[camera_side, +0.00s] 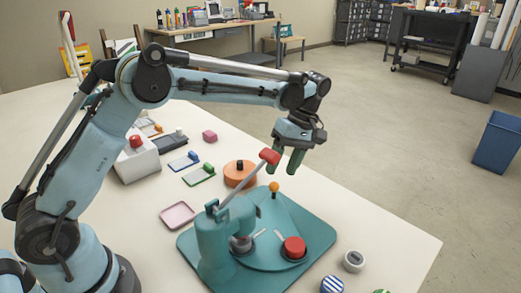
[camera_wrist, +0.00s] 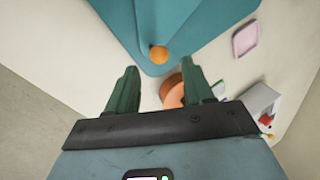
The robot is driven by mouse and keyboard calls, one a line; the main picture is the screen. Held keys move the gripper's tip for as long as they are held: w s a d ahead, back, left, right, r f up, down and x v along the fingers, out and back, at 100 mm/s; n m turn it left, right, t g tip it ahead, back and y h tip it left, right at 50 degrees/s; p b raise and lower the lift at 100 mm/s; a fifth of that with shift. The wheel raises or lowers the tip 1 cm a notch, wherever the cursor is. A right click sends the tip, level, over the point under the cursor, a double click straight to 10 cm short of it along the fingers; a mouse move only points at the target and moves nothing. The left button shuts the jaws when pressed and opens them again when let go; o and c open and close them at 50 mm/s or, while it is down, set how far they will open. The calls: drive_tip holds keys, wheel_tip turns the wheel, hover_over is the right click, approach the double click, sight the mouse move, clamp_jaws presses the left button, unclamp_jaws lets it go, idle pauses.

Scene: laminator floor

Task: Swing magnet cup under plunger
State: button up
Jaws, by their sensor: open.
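A teal press (camera_side: 213,240) stands on a teal base plate (camera_side: 318,229), with a red-tipped lever (camera_side: 269,156) raised toward my gripper. A swing plate on the base carries a cup with a red top (camera_side: 294,247) at the right and a grey metal cup (camera_side: 241,244) by the press column, near the plunger. Which one is the magnet cup I cannot tell. An orange ball knob (camera_side: 274,187) stands on the plate's far corner; it also shows in the wrist view (camera_wrist: 159,55). My gripper (camera_side: 286,170) is open and empty above the knob. Its fingertips (camera_wrist: 160,66) appear either side of it.
An orange round container (camera_side: 240,173) stands behind the press. A pink tray (camera_side: 177,215), blue and green clips (camera_side: 199,175) and a white box with a red button (camera_side: 137,158) lie left. Small round badges (camera_side: 332,285) lie at the front. The table's right edge is near.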

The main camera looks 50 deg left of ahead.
drive_tip(key=v, duration=0.7)
drive_tip(key=shift+r, duration=0.3)
drive_tip(key=s+a+r+m+t+h, duration=0.1)
drive_tip(key=s+a+r+m+t, duration=0.25)
drive_tip(key=s+m+t, duration=0.35)
drive_tip(key=s+a+f+m+t, duration=0.1)
drive_tip(key=s+f+m+t, duration=0.3)
drive_tip(key=s+m, duration=0.3)
drive_tip(key=s+f, duration=0.1)
drive_tip(key=s, duration=0.3)
drive_tip(key=shift+s+f, duration=0.3)
drive_tip(key=shift+f, duration=0.1)
